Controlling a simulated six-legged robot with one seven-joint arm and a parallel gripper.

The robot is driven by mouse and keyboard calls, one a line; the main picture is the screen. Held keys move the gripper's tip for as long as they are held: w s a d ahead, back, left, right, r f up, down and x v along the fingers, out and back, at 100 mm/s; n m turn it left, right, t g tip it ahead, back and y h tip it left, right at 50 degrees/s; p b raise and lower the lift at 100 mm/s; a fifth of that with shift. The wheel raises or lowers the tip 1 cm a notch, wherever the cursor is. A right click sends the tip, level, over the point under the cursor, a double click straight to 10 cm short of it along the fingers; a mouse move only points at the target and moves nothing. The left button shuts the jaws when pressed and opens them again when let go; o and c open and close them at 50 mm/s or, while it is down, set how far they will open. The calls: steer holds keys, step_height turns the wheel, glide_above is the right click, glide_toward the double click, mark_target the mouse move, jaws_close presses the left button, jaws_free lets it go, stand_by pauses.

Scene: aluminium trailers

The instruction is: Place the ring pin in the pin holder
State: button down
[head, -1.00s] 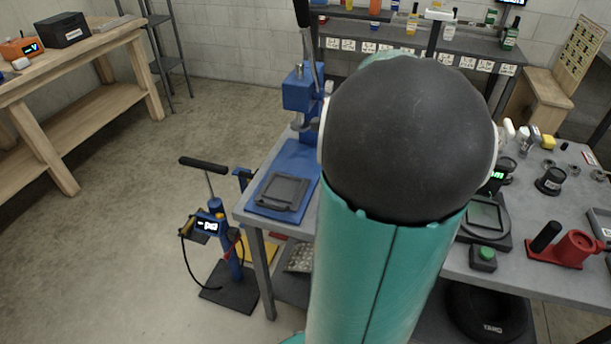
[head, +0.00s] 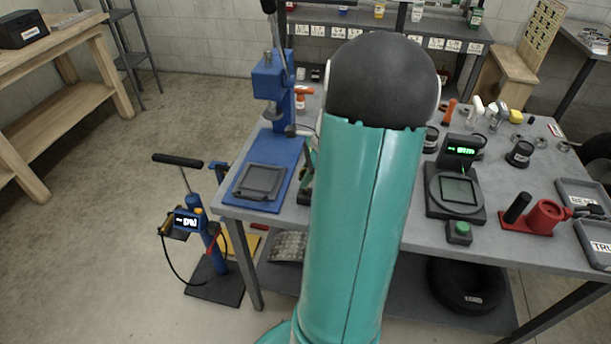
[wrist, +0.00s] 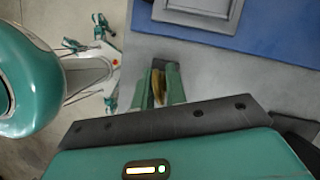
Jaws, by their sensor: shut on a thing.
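My gripper (wrist: 160,88) is shut on a small brass-coloured piece (wrist: 157,84), seen between the green fingers in the wrist view. It is probably the ring pin, but its ring shape cannot be made out. In the wrist view the gripper is over the grey bench top, near the bench edge and below the blue press base. In the head view my own arm hides most of the gripper and the piece. I cannot tell for sure which thing is the pin holder.
A blue press (head: 272,85) with a grey square plate (head: 260,182) stands at the bench's left end. Right of my arm are a scale (head: 456,190), a green-button box (head: 459,232), a red fixture (head: 540,217) and grey trays (head: 585,192). Open floor lies left.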

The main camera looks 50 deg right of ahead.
steer(key=shift+f, duration=0.1)
steer(key=c, duration=1.4)
jaws_free()
steer(key=v, duration=1.2)
steer(key=w+a+r+n+h, duration=0.1)
steer(key=w+a+r+n, duration=0.2)
steer(key=a+n, duration=0.55)
steer(key=w+a+r+n+h, duration=0.2)
steer(key=w+a+r+n, duration=0.15)
steer(key=a, duration=0.95)
steer(key=s+a+n+t, duration=0.1)
steer(key=s+a+n, duration=0.2)
steer(key=a+n, duration=0.4)
steer(key=s+a+n+t, duration=0.1)
steer(key=s+a+n, duration=0.2)
steer(key=a+n, duration=0.4)
steer(key=a, duration=0.3)
steer(key=shift+a+n+t, duration=0.3)
steer(key=shift+a+n, duration=0.05)
steer(key=shift+n, duration=0.05)
